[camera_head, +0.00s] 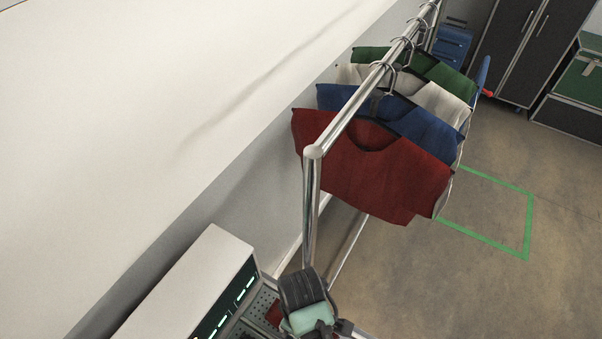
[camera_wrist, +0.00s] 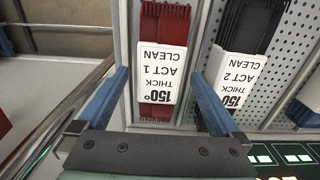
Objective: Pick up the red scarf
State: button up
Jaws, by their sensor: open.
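A red folded cloth, apparently the red scarf (camera_wrist: 165,28), hangs in a slot of a perforated rack in the wrist view. A white tag (camera_wrist: 160,72) on its front reads, upside down, "150° THICK ACT 1 CLEAN". My gripper (camera_wrist: 160,78) is open, with one blue finger on each side of the tagged red cloth. I cannot tell whether the fingers touch it. A small patch of red (camera_head: 273,313) shows beside my arm at the bottom of the head view; my fingers are hidden there.
A black folded cloth (camera_wrist: 250,28) tagged "ACT 2" hangs in the slot to the right. A white-topped unit (camera_head: 195,275) with green lights stands beside the rack. A metal rail (camera_head: 340,125) holds several shirts, a red one (camera_head: 375,175) nearest. Open floor lies at right.

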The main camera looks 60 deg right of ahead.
jog(key=shift+f, duration=1.25)
jog(key=c, duration=1.5)
